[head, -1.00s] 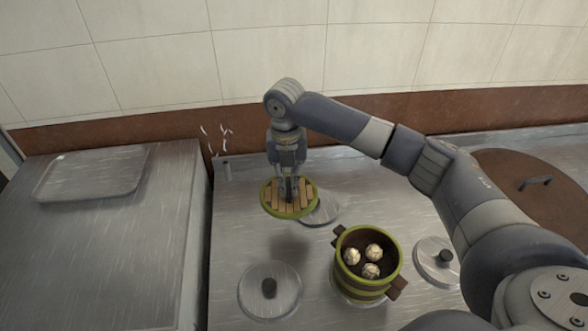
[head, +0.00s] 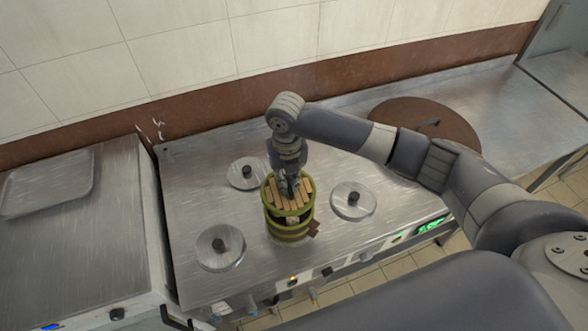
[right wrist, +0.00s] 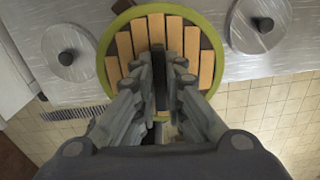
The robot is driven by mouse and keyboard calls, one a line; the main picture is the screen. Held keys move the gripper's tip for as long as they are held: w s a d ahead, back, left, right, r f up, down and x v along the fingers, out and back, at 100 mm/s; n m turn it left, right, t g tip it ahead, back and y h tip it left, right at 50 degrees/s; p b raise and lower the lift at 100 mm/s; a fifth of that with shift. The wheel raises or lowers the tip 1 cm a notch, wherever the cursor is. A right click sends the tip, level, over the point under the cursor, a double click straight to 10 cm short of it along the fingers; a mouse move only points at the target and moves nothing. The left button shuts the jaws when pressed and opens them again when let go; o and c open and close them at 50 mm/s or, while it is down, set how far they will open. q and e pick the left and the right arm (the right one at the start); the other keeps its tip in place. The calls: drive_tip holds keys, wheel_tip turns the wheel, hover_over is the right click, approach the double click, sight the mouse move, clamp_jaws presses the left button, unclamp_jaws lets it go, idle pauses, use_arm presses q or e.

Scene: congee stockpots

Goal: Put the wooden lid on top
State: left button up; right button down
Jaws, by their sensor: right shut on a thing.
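The round wooden lid (head: 275,195) has tan slats and a green rim. My right gripper (head: 290,192) is shut on the middle of its top. The lid is over the green banded steamer pot (head: 288,234) and looks roughly level. A pale bun (head: 293,220) shows in a gap between lid and pot, so the lid appears slightly above the rim. In the right wrist view the gripper (right wrist: 160,58) grips the lid (right wrist: 125,45), which hides the pot's opening. My left gripper is not in view.
Metal lids with dark knobs lie around the pot: left (head: 221,246), behind (head: 246,172) and right (head: 352,199). A large brown round cover (head: 425,120) is at the back right. An empty tray (head: 48,185) lies on the left counter.

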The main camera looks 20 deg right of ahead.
drive_tip(key=shift+s, duration=0.1)
wheel_tip(320, 180, down, 6)
drive_tip(key=b, duration=0.5)
drive_tip(key=shift+b, duration=0.35)
drive_tip(key=shift+r+p, duration=0.15)
drive_tip(key=shift+p, duration=0.55)
idle(0.6)
drive_tip(key=shift+f+b, duration=0.35)
drive_tip(key=shift+f, duration=0.3)
idle(0.4)
drive_tip(key=c, duration=1.9)
unclamp_jaws()
drive_tip(key=shift+c, duration=0.2)
drive_tip(key=shift+r, duration=0.15)
